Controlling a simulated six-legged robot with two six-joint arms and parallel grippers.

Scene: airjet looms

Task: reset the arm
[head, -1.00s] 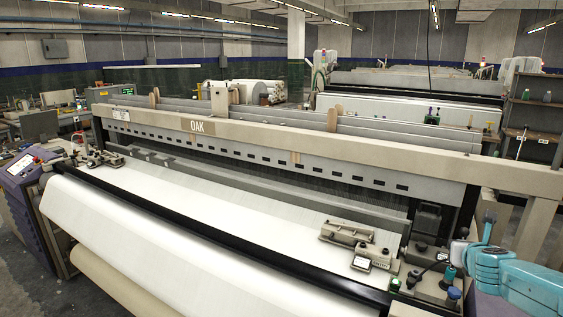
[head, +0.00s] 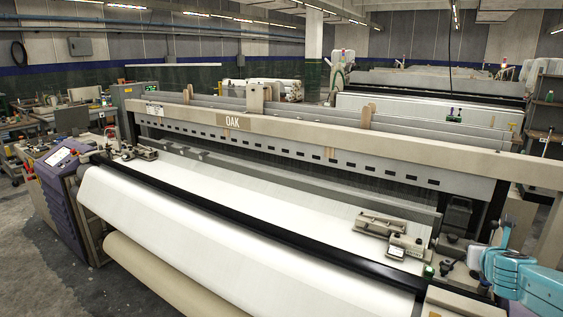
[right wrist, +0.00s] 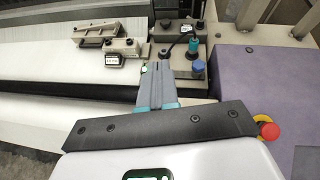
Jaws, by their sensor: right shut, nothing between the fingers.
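My right arm, light blue, comes in at the lower right of the head view. Its gripper (head: 505,236) shows there as a narrow grey shape beside the loom's right end. In the right wrist view the two grey fingers (right wrist: 157,74) lie together, shut and empty, pointing at the loom's end parts. A green button (right wrist: 144,69) is by the fingertips and a blue cap (right wrist: 197,67) is to their right; contact cannot be told. My left gripper is in neither view.
The loom (head: 330,151) with white cloth (head: 230,220) fills the middle. Metal blocks (head: 381,224) sit at its right end. In the right wrist view, a purple housing (right wrist: 255,85) and a red button (right wrist: 268,131) are on the right. Grey floor (head: 60,275) is clear at lower left.

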